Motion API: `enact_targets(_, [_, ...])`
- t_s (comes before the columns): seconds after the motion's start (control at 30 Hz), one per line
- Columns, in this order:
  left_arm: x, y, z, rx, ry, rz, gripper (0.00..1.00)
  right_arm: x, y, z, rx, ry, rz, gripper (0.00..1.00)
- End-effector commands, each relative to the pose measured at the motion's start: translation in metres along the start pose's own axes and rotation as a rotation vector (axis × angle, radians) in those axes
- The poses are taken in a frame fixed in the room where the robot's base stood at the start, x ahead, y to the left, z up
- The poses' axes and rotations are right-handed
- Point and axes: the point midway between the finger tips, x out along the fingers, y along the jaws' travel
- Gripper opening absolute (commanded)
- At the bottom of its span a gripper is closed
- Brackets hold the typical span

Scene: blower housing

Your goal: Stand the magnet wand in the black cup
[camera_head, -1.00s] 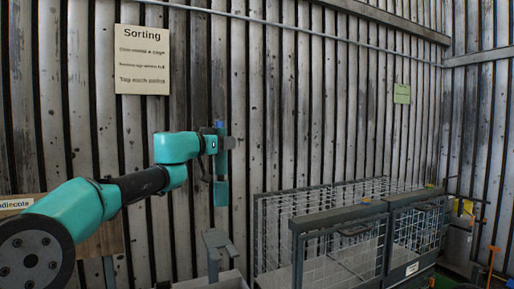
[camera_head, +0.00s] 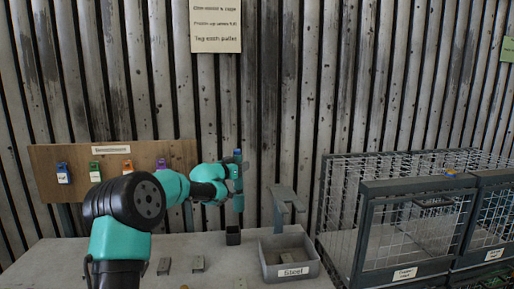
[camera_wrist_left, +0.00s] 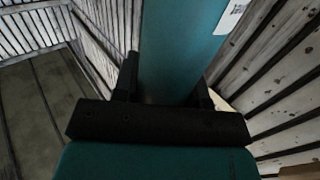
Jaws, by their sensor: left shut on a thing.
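My left gripper (camera_head: 236,172) is shut on the magnet wand (camera_head: 238,201), a teal cylinder with a blue top end. The wand hangs about upright, its lower end a little above the black cup (camera_head: 233,236) in the head view, with a small gap between them. Depth between wand and cup is hard to judge. The cup is a small dark square holder standing on the grey table. In the left wrist view the wand (camera_wrist_left: 182,45) fills the space between the black fingers, with part of a white label at the right. The cup is not seen there. My right gripper is not in view.
A grey stand (camera_head: 284,205) rises right of the cup, behind a labelled grey bin (camera_head: 290,271). Small metal pieces (camera_head: 197,264) lie on the table (camera_head: 60,255). A wooden board (camera_head: 45,160) with coloured tags is at the left. Wire cages (camera_head: 410,235) stand at the right.

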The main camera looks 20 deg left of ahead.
Motion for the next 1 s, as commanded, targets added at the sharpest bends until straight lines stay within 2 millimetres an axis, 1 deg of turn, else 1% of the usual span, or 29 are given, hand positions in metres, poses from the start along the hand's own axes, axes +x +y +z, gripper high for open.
enact_targets(0.03, [-0.004, -0.009, 0.012, -0.002, -0.002, -0.02, 0.0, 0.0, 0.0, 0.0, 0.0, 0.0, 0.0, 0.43])
enact_targets(0.1, [-0.009, -0.019, 0.024, -0.001, 0.0, -0.044, 0.0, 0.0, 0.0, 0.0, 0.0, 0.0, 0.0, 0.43])
enact_targets(0.23, [-0.014, -0.028, 0.036, 0.0, 0.001, -0.068, 0.0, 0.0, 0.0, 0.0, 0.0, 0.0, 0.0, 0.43])
enact_targets(0.73, [-0.015, -0.029, 0.04, 0.001, 0.002, -0.071, 0.0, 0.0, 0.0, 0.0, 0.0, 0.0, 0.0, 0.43])
enact_targets(1.0, [-0.015, -0.029, 0.05, 0.0, 0.0, -0.07, 0.0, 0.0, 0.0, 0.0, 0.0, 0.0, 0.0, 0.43])
